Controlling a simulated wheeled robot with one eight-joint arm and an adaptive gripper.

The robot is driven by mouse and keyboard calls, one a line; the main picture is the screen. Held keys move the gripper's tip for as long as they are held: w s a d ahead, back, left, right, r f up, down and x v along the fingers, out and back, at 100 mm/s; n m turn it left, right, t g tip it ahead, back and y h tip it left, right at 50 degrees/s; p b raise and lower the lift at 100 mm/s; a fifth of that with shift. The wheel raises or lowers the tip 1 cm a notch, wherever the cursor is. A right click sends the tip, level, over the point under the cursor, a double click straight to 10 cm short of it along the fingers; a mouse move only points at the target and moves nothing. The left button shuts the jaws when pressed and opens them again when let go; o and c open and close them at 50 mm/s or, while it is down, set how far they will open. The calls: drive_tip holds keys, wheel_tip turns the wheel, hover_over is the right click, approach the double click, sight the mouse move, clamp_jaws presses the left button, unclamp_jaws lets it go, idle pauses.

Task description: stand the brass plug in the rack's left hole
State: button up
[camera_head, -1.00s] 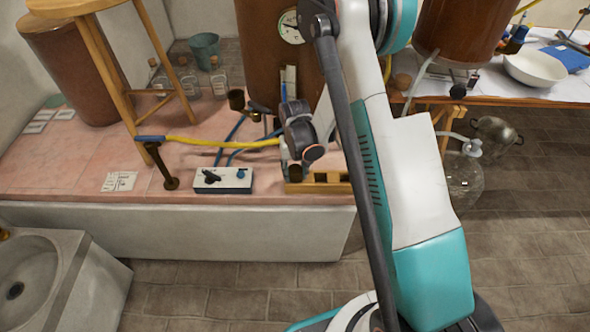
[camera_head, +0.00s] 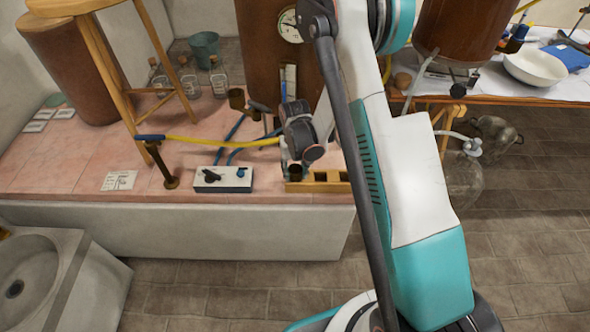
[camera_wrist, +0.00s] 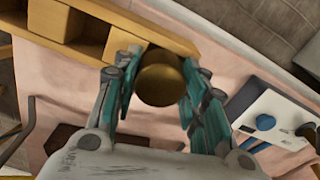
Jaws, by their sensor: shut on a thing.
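The brass plug (camera_wrist: 160,80) is between the two teal fingers of my gripper (camera_wrist: 158,92) in the wrist view, seen end-on as a round dark-gold top. My gripper (camera_head: 295,167) is shut on it. The wooden rack (camera_head: 328,182) stands near the front edge of the pink tiled platform in the head view. In the wrist view the rack (camera_wrist: 95,22) crosses the top left, with square openings. The plug is at the rack's left end as the head view shows it. The plug's lower end is hidden, so I cannot tell whether it is in the hole.
A large copper vessel (camera_head: 262,50) rises behind. The platform's front edge is close.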

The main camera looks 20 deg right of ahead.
sight(295, 168)
drive_tip(key=shift+f, duration=0.2)
idle(0.6)
drive_tip(key=o, duration=1.2)
drive_tip(key=shift+o, duration=0.2)
drive_tip(key=shift+r, duration=0.2)
drive_tip(key=shift+r+p, duration=1.75)
drive_tip(key=shift+r, duration=1.6)
